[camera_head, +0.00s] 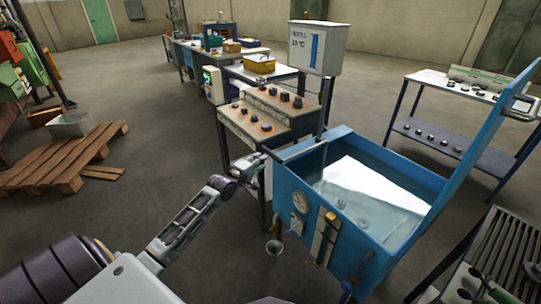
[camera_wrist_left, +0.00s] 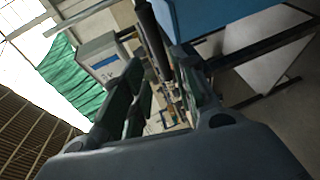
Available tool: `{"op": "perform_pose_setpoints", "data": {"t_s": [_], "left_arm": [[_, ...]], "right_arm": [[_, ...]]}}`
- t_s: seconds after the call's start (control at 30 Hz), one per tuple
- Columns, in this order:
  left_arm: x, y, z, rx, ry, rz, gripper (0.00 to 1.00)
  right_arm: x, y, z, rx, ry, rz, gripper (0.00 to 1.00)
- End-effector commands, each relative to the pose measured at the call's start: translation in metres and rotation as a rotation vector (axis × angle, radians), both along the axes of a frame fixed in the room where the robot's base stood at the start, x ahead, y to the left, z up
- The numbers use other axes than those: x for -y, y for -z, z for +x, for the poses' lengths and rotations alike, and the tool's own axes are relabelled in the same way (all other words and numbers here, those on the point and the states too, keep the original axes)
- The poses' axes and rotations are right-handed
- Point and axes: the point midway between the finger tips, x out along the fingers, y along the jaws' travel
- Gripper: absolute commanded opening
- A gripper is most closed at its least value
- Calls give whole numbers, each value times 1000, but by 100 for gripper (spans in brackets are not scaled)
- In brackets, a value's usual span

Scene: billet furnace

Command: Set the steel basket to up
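The blue water tank (camera_head: 350,245) stands right of centre in the head view. A pale sheet-like shape (camera_head: 375,190) and small round shapes show in its water; I cannot tell whether these belong to the steel basket. A dark bar (camera_head: 302,149) crosses the tank's left end. My left gripper (camera_head: 262,168) is beside the tank's upper left corner. In the left wrist view its fingers (camera_wrist_left: 165,85) are apart, with a dark rod (camera_wrist_left: 154,38) showing between or beyond them. I cannot tell whether they touch it. My right gripper is not seen.
A control desk (camera_head: 262,120) with dark knobs stands just behind the left gripper. A sign box (camera_head: 318,48) rises behind the tank. A wooden pallet (camera_head: 65,160) with a grey metal bin (camera_head: 71,125) is at left. Open floor lies between.

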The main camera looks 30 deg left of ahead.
Motion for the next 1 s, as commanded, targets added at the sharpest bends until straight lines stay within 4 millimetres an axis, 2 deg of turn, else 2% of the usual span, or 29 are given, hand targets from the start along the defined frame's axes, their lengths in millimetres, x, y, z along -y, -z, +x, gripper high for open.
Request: {"op": "perform_pose_setpoints", "data": {"t_s": [1.0], "left_arm": [[-1, 12, 72, 1, -1, 2, 28]], "right_arm": [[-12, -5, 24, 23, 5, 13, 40]]}}
